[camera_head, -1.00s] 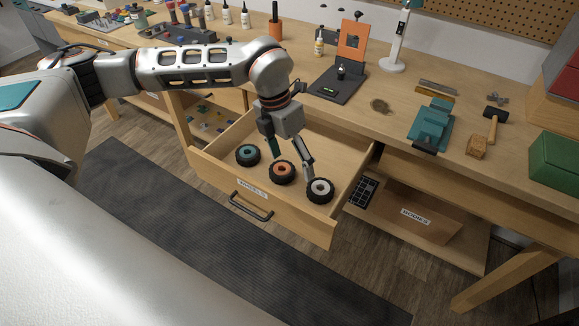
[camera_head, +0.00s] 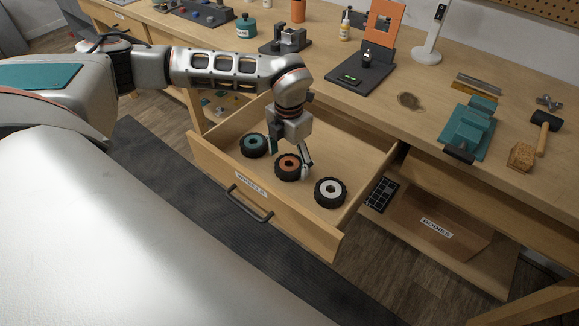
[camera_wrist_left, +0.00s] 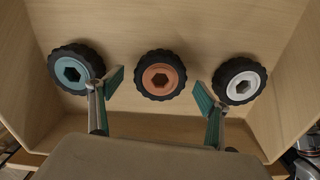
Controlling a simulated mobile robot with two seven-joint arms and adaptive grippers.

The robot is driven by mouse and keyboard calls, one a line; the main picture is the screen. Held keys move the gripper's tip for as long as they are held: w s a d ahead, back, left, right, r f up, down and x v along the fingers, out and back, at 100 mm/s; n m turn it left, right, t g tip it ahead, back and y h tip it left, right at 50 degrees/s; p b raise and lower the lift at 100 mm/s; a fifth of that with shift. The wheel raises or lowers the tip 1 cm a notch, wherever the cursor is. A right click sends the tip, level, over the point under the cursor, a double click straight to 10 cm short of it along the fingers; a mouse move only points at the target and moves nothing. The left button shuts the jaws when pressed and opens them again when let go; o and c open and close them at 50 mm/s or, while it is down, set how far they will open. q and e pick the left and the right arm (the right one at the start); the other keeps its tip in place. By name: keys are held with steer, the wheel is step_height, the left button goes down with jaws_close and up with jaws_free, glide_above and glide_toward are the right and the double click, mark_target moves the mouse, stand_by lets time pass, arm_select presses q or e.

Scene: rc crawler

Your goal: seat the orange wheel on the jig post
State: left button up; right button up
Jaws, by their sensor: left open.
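The orange wheel (camera_head: 288,167), a black tyre with an orange hub, lies flat in the open drawer between a teal wheel (camera_head: 254,145) and a white wheel (camera_head: 330,192). In the left wrist view the orange wheel (camera_wrist_left: 160,78) is centred ahead of my left gripper (camera_wrist_left: 159,87). My left gripper (camera_head: 289,157) is open and empty, low over the orange wheel, with a finger towards each side of it. Contact cannot be told. The dark jig (camera_head: 358,80) with its short post (camera_head: 367,57) stands on the bench; the post carries no orange wheel. My right gripper is not seen.
The drawer's front wall (camera_head: 215,165) and sides enclose the wheels. An orange panel (camera_head: 383,22) rises behind the jig, and a white lamp stand (camera_head: 428,55) is beside it. A teal vise (camera_head: 470,128) and a mallet (camera_head: 545,122) lie further right.

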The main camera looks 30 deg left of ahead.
arm_select(q)
steer(key=shift+f, duration=0.45)
steer(key=c, duration=1.2)
steer(key=shift+w+r, duration=0.1)
steer(key=shift+r, duration=0.05)
